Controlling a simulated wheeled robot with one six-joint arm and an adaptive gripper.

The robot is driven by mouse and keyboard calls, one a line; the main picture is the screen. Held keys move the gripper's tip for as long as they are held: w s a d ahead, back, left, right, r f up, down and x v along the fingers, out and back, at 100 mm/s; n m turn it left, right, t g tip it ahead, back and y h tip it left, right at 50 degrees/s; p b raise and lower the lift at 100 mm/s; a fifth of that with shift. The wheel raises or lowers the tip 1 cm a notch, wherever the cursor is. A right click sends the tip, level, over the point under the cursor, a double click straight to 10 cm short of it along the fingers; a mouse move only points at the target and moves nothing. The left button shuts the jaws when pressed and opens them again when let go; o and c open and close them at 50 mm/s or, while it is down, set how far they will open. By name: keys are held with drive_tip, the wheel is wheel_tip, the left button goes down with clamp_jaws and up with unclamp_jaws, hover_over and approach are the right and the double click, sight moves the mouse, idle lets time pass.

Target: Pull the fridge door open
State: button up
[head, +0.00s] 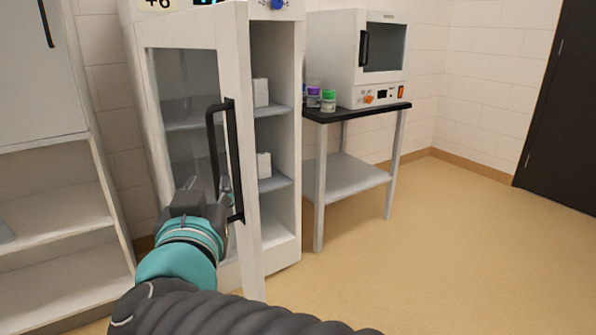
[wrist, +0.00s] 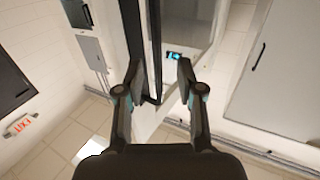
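The fridge (head: 275,215) is a tall white cabinet with a glass-fronted door (head: 234,70) that stands partly open. Its shelves and a few white boxes show through the gap at the right. A black vertical bar handle (head: 213,140) is on the door's front near its free edge. My gripper (head: 208,187) is at the lower part of the handle. In the wrist view my gripper (wrist: 159,70) has its fingers apart, with the black handle (wrist: 155,45) seen between them, nearer the left finger. I cannot tell whether a finger touches it.
A table (head: 345,165) with a white oven-like device (head: 350,60) and several small coloured-lid jars (head: 328,98) stands right of the fridge. A white shelf unit (head: 50,215) is at the left. The floor (head: 430,240) at the right is clear, up to a dark door (head: 565,110).

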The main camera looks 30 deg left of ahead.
drive_tip(key=v, duration=0.6)
idle(0.5)
